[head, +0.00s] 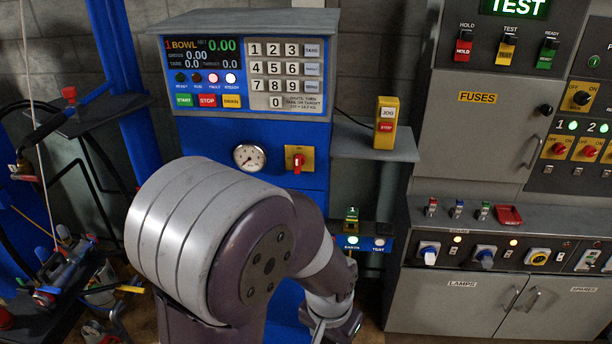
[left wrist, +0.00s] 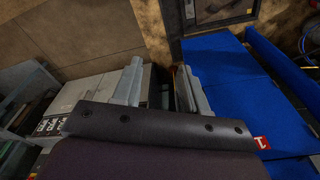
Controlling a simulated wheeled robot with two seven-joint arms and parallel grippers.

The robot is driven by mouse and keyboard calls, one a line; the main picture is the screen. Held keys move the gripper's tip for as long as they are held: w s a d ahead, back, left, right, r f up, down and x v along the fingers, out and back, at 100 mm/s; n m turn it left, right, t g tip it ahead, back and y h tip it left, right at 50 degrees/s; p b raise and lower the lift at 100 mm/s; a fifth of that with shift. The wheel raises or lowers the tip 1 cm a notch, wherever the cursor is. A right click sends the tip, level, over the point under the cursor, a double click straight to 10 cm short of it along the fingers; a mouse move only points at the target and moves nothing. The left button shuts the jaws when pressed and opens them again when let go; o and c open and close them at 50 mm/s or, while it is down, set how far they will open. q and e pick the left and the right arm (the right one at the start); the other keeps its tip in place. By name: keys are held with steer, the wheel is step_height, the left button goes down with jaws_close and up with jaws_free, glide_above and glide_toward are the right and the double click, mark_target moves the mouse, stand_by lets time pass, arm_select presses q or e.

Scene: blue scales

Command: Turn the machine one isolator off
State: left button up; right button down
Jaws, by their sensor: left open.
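The right-hand panel has two red rotary switches on yellow plates. The left switch (head: 558,148) is beside the number 1, with a lit green lamp (head: 573,125) above it. The right switch (head: 588,150) is beside the number 2. Another red rotary handle on a yellow plate (head: 298,160) is on the front of the blue scales (head: 205,140); its handle looks roughly upright. My left gripper is open and empty in the left wrist view (left wrist: 160,88), apart from all these switches. In the head view it is low, near the bottom edge, mostly hidden by my arm.
A grey shelf (head: 350,145) with a yellow jog/stop box (head: 386,115) juts out right of the scales. The grey cabinet (head: 440,300) and fuse box (head: 470,120) stand further right. A cluttered rack (head: 60,265) with hoses stands left. My left arm covers the lower middle.

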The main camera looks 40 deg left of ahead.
arm_select(q)
step_height(320, 180, down, 6)
steer(key=a+b, duration=0.3)
steer(key=b, duration=0.1)
steer(key=n+t+y+b, duration=0.5)
steer(key=t+y+b, duration=0.6)
steer(key=t+b, duration=0.85)
glide_toward(297, 170)
steer(key=shift+g, duration=0.55)
steer(key=x, duration=1)
steer(key=shift+s+d+r+p, duration=0.15)
steer(key=shift+r+p, duration=0.15)
steer(key=shift+r, duration=0.05)
steer(key=shift+w+a+r, duration=0.25)
steer(key=shift+w+a, duration=0.05)
steer(key=shift+w, duration=0.25)
